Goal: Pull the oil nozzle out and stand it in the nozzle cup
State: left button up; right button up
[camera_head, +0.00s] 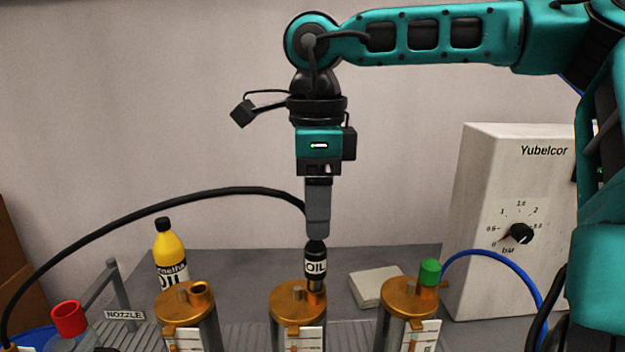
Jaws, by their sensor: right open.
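The oil nozzle (316,262) is black with a white "OIL" label. It stands upright in the top of the middle brass-capped cylinder (287,298). A black hose arches from the nozzle's upper end toward the left. My right gripper (317,236) points straight down over the nozzle, its grey fingers at the nozzle's top. It is open; the fingers overlap in this view, so their gap is hidden. A "NOZZLE" label (124,315) is at the lower left; I cannot clearly make out the cup there. My left gripper is out of view.
Brass-topped cylinders stand at left (184,304) and right (407,305), the right one with a green fitting (430,272) and blue hose. A yellow oil bottle (171,255), a red ring-shaped piece (69,318), a pale pad (376,287) and a "Yubelcor" pressure box (505,220) surround them.

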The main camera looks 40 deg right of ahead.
aim_at(315, 246)
notch_tip(315, 246, down, 9)
jog(key=shift+r+b, duration=0.2)
jog(key=shift+b, duration=0.25)
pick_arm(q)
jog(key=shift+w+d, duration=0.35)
pick_arm(e)
jog(key=shift+c, duration=0.3)
grip_shut()
pick_arm(q)
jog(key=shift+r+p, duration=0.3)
jog(key=shift+p, duration=0.05)
pick_arm(e)
jog(key=shift+r, duration=0.8)
dwell(0.4)
jog(key=shift+r+p, duration=1.2)
jog(key=shift+r, duration=0.65)
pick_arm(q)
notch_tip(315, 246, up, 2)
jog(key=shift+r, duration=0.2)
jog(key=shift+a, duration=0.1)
pick_arm(e)
jog(key=shift+w, duration=0.15)
